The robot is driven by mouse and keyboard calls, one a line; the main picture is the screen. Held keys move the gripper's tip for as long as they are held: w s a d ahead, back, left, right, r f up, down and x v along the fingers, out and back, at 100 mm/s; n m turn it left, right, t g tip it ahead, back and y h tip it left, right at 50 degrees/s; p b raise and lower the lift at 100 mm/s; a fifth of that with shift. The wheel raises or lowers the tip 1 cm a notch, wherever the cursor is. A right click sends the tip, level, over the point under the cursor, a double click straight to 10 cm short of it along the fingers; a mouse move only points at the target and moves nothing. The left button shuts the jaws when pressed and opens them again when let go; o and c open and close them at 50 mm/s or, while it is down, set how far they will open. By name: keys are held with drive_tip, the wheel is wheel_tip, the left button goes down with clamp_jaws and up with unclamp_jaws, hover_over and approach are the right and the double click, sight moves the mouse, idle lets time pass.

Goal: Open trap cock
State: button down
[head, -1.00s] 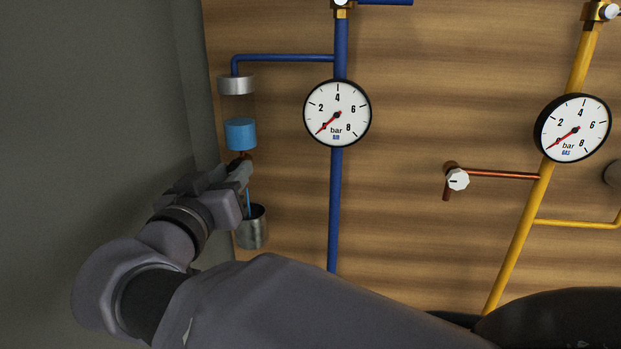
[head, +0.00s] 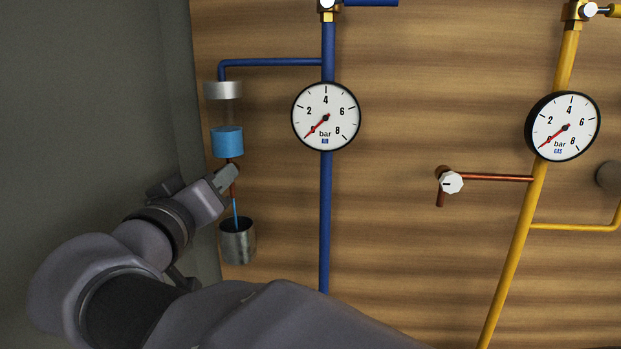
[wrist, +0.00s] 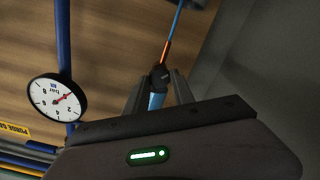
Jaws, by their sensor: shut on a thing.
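The trap is a clear vessel under a silver cap (head: 223,90), with blue liquid (head: 227,141) in its lower part. The trap cock (wrist: 160,74) sits on the copper outlet below it; in the wrist view its dark knob shows between my fingertips. My gripper (head: 229,178) is shut on the cock and hides most of it in the head view. A thin blue stream (head: 235,208) runs from the copper outlet (wrist: 166,51) down toward a metal cup (head: 238,245). The stream also shows in the wrist view (wrist: 178,20).
The blue air pipe (head: 327,215) with its round gauge (head: 326,116) stands right of the trap. Further right are a white-knobbed valve (head: 451,183), the yellow gas pipe (head: 530,220) and its gauge (head: 562,126). A grey wall (head: 95,100) is close on the left.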

drive_tip(key=shift+r, duration=0.1)
drive_tip(key=c, duration=1.1)
unclamp_jaws()
drive_tip(key=shift+o, duration=0.2)
drive_tip(key=s+a+b, duration=0.1)
drive_tip(key=s, duration=1.6)
drive_tip(key=shift+s+a, duration=0.15)
drive_tip(key=shift+s, duration=0.05)
